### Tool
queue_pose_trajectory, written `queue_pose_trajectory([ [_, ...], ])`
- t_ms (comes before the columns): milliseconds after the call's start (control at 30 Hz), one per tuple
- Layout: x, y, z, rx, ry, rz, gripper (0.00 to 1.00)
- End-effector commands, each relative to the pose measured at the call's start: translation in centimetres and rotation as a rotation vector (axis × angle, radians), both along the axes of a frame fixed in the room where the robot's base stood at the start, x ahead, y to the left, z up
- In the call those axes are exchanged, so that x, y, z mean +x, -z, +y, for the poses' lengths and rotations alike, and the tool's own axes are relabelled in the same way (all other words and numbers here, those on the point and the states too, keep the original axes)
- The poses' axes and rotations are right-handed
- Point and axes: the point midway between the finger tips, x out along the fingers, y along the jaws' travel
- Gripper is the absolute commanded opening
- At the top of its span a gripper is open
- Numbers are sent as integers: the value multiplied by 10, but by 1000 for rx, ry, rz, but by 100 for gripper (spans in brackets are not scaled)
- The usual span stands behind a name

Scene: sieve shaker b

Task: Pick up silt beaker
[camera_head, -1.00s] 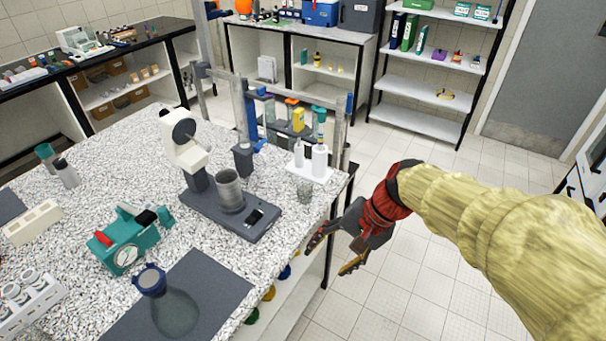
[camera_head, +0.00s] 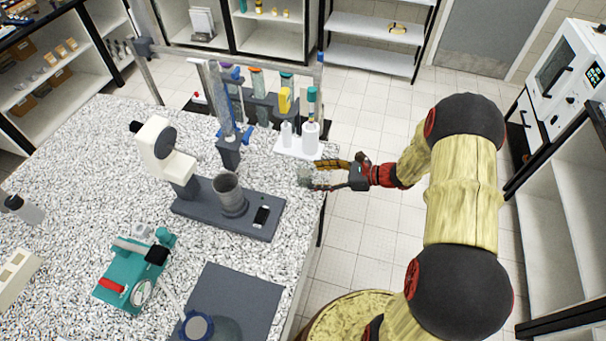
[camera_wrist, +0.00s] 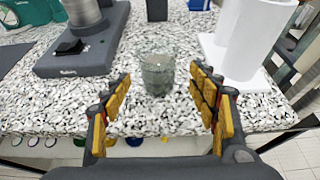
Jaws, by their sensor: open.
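The silt beaker looks to be the small clear glass beaker (camera_wrist: 157,73) on the speckled counter, near its edge. In the wrist view it stands upright ahead of my open jaws, roughly centred between them. In the head view the beaker (camera_head: 304,176) is faint against the counter, at the fingertips. My gripper (camera_head: 318,176) reaches in from the right over the counter edge, fingers spread. Its yellow-padded fingers (camera_wrist: 165,105) are apart in the wrist view, with nothing gripped. Whether the fingertips flank the beaker's sides is hard to tell.
A white stand with white bottles (camera_head: 310,140) is close behind the beaker. A grey shaker base (camera_head: 195,207) with a metal cup (camera_head: 229,195) stands to the left. A teal device (camera_head: 130,275) and a dark mat (camera_head: 250,300) lie nearer. The counter between base and beaker is clear.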

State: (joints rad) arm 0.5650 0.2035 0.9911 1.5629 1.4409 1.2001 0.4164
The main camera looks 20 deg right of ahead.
Motion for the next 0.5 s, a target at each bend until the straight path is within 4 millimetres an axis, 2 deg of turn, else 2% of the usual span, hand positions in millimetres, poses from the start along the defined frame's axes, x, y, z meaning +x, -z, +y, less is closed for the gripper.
queue_pose_trajectory([
  [300, 18, 17, 34, -2, -6, -1, 60],
  [500, 27, 23, 46, -3, -3, -1, 60],
])
